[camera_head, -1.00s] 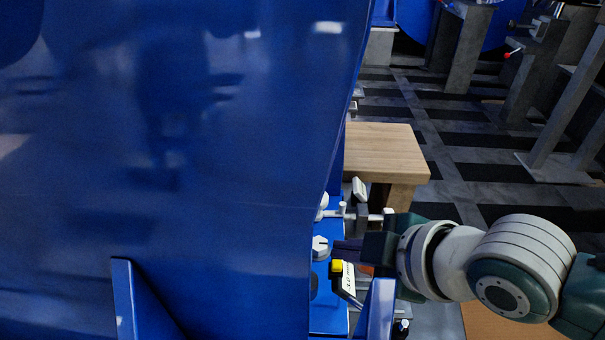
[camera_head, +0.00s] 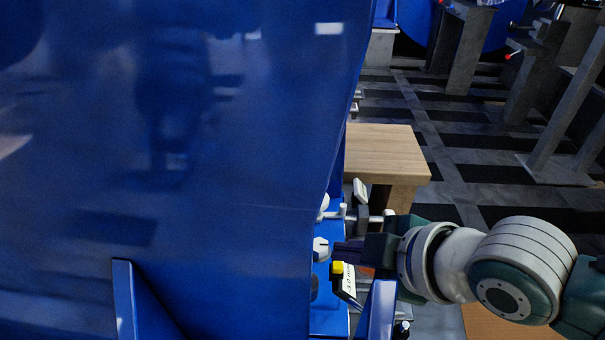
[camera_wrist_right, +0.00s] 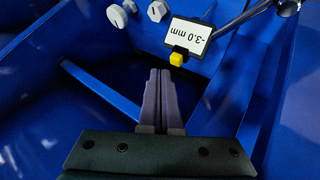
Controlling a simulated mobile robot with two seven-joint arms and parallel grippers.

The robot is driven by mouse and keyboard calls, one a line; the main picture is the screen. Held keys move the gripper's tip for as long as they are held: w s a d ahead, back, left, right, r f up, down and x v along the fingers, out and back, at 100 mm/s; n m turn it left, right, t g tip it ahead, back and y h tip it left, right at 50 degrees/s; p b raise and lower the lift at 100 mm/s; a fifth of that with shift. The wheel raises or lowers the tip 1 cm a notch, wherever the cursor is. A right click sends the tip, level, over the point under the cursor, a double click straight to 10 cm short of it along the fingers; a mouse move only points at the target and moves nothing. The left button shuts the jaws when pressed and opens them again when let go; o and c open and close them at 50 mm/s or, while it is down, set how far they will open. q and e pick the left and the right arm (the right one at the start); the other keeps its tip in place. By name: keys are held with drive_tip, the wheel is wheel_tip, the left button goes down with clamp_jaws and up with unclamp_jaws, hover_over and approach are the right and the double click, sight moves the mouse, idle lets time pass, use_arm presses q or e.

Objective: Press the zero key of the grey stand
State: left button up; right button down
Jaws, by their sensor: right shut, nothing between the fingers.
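A small white display (camera_wrist_right: 189,35) reads -3.0 mm, upside down, in the right wrist view. A yellow key (camera_wrist_right: 176,59) sits on its near edge. In the head view the same yellow key (camera_head: 337,267) and display (camera_head: 349,281) show beside the blue panel's edge. My right gripper (camera_wrist_right: 160,72) is shut and empty. Its fingertips lie just left of and below the yellow key in the wrist view; I cannot tell whether they touch it. In the head view the right gripper (camera_head: 338,251) points left, just above the key. My left gripper is not in view.
A large blue panel (camera_head: 190,170) fills the left of the head view. White knobs (camera_wrist_right: 157,10) and a metal rod (camera_wrist_right: 243,17) stand close to the display. A blue bracket (camera_head: 378,310) is just below the right gripper. A wooden table (camera_head: 385,150) stands behind.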

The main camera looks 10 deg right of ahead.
drive_tip(key=shift+f, duration=0.1)
idle(0.3)
drive_tip(key=shift+f, duration=0.3)
drive_tip(key=shift+f+b, duration=0.45)
drive_tip(key=shift+b, duration=0.05)
idle(0.6)
drive_tip(key=shift+r, duration=0.1)
drive_tip(key=shift+r+p, duration=0.75)
drive_tip(key=shift+p, duration=0.25)
